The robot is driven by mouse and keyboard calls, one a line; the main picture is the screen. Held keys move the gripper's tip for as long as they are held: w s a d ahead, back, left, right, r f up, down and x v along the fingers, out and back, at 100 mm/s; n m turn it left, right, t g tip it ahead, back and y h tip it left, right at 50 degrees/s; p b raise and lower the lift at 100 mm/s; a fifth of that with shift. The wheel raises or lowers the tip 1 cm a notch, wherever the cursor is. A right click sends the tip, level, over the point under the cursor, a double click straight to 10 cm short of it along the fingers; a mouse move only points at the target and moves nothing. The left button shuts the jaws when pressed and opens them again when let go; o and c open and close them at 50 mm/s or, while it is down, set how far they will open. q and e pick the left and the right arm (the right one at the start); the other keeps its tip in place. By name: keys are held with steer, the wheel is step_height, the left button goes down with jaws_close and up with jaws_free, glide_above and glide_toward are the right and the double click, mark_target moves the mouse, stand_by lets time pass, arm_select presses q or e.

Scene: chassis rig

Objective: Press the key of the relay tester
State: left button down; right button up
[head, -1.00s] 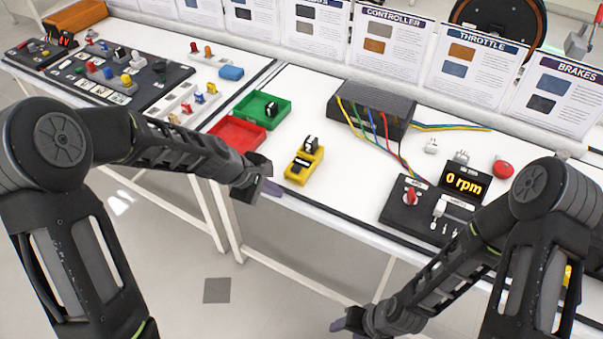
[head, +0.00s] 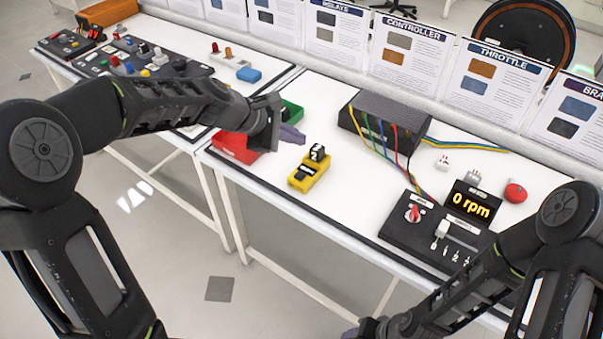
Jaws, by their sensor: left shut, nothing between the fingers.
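The yellow relay tester (head: 298,184) stands on the white table, in the middle of the head view. A black relay-like block (head: 317,153) sits upright at its back end, and a dark key or pad lies on its top nearer the front. My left gripper (head: 297,136) is shut and empty. Its purple-grey fingertips show to the upper left of the tester, apart from it in the picture. My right gripper (head: 352,334) is at the bottom edge, low in front of the table and mostly cut off, so its fingers cannot be judged.
A red tray (head: 235,150) and a green tray (head: 292,112) lie behind my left gripper, partly hidden. A black controller box (head: 390,115) with coloured wires stands behind the tester. A panel with a 0 rpm display (head: 470,206) is to the right. Bare table surrounds the tester.

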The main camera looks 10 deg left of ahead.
arm_select(q)
steer(key=shift+f, duration=0.1)
steer(key=b, duration=0.7)
glide_above(296, 176)
step_height(296, 176, down, 7)
steer(key=shift+f, duration=0.15)
steer(key=shift+f+b, duration=0.45)
steer(key=shift+f, duration=0.25)
steer(key=shift+f, duration=0.1)
stand_by(0.9)
steer(key=shift+f+b, duration=0.3)
steer(key=shift+f+b, duration=0.35)
steer(key=shift+f, duration=0.1)
stand_by(0.7)
stand_by(0.3)
steer(key=shift+r+p, duration=0.85)
steer(key=shift+r, duration=0.05)
